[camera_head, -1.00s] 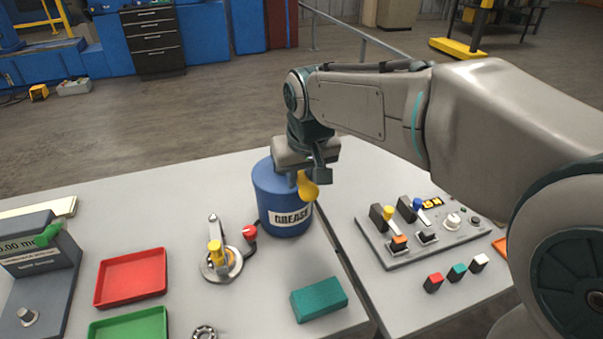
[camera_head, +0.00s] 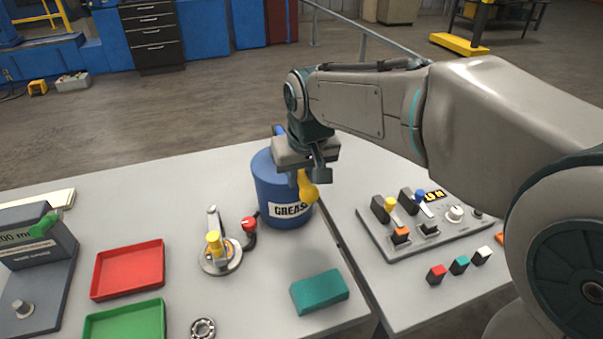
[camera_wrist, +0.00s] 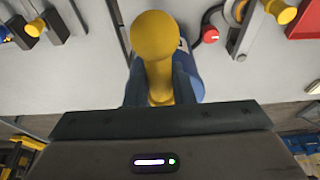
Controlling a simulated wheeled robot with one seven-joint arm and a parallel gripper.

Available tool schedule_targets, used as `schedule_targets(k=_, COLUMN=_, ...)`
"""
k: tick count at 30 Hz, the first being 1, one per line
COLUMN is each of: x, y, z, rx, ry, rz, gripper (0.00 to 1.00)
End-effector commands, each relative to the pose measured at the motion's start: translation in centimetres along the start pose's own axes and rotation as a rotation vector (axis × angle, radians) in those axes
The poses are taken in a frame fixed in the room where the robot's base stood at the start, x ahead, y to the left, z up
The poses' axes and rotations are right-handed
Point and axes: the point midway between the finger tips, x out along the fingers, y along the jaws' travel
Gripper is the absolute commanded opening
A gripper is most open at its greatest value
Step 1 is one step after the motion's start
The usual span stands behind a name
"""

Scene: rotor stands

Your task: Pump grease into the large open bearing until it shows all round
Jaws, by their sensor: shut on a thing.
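The blue drum labelled GREASE (camera_head: 272,180) stands on the table at its back right. My gripper (camera_head: 303,182) is above the drum's right side, shut on a yellow knobbed handle (camera_head: 309,191). In the wrist view the yellow handle (camera_wrist: 155,55) stands between the two fingers, with the blue drum behind it. A red-tipped nozzle (camera_head: 249,224) stands beside the drum, left of it. A round metal fixture with a yellow knob (camera_head: 219,255) is further left. A small ring bearing (camera_head: 203,328) lies flat near the front edge. I cannot tell any grease on it.
A red tray (camera_head: 128,270) and green tray (camera_head: 125,321) lie at left, beside a grey display unit (camera_head: 38,245). A teal block (camera_head: 319,292) lies in front of the drum. A switch panel (camera_head: 425,231) stands on the right table.

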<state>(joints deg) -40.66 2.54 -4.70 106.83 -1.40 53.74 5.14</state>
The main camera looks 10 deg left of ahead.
Motion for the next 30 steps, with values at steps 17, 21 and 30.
schedule_targets(k=17, x=-3.8, y=0.0, z=-1.2, rx=0.0, ry=0.006, rz=-0.001, gripper=0.09)
schedule_targets(k=21, x=-4.5, y=0.0, z=-1.4, rx=0.0, ry=0.005, rz=-0.001, gripper=0.09)
schedule_targets(k=30, x=-4.5, y=0.0, z=-1.4, rx=0.0, ry=0.004, rz=-0.001, gripper=0.27)
